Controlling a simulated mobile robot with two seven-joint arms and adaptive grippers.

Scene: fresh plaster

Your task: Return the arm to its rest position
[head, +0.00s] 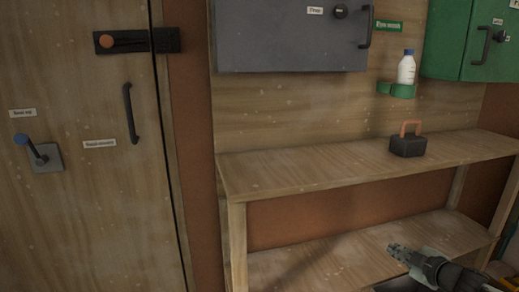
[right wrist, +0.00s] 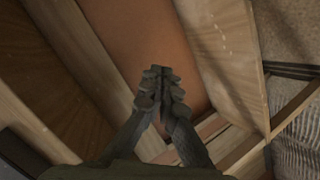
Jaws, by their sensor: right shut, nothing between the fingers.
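My right gripper (head: 398,252) comes in from the lower right of the head view. It is over the front of the wooden shelf unit (head: 300,172), lower in the picture than the top board. In the right wrist view its fingers (right wrist: 158,88) are together and empty, with the orange-brown wall and the shelf boards behind them. My left gripper is not in view.
A black box with an orange handle (head: 407,145) stands on the top board. A white bottle (head: 406,70) sits in a green holder (head: 397,90). A grey cabinet (head: 290,35) and a green cabinet (head: 475,40) hang above. A wooden door (head: 85,200) with a latch (head: 137,41) is at left.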

